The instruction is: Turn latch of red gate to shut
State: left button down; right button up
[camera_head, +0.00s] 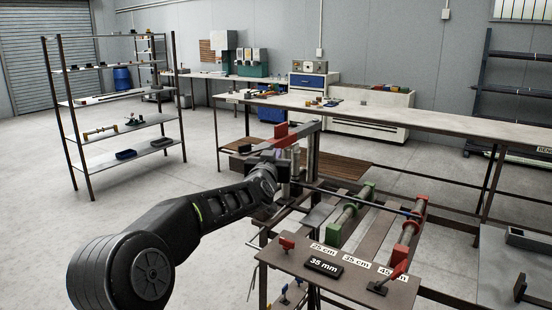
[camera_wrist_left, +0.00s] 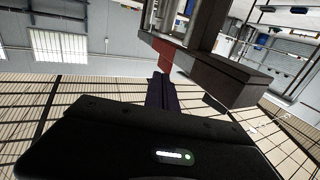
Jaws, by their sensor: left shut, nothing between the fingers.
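A long bar with red end blocks (camera_head: 402,252), which looks like the red gate, lies across the rails at the right of the machine. A red lever (camera_head: 399,270) stands on the front panel by the 45 cm label; I cannot tell whether it is the latch. My left gripper (camera_head: 286,172) is shut and empty beside the machine's upright post, left of and apart from these parts. Its dark fingers (camera_wrist_left: 160,92) show in the left wrist view, below a red block (camera_wrist_left: 163,52) on a dark metal bar. My right gripper is not in view.
A similar bar with green ends (camera_head: 335,235) lies left of the red one. The panel (camera_head: 345,278) carries length labels, a black 35 mm plate (camera_head: 323,266) and another red lever (camera_head: 287,243). A long table (camera_head: 400,115) stands behind. Open floor (camera_head: 110,210) lies at left.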

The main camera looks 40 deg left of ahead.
pick_arm(q)
jog(key=s+d, duration=0.3)
jog(key=d, duration=0.6)
jog(key=shift+d, duration=0.4)
jog(key=c, duration=2.2)
grip_release()
jog(key=shift+f, duration=0.1)
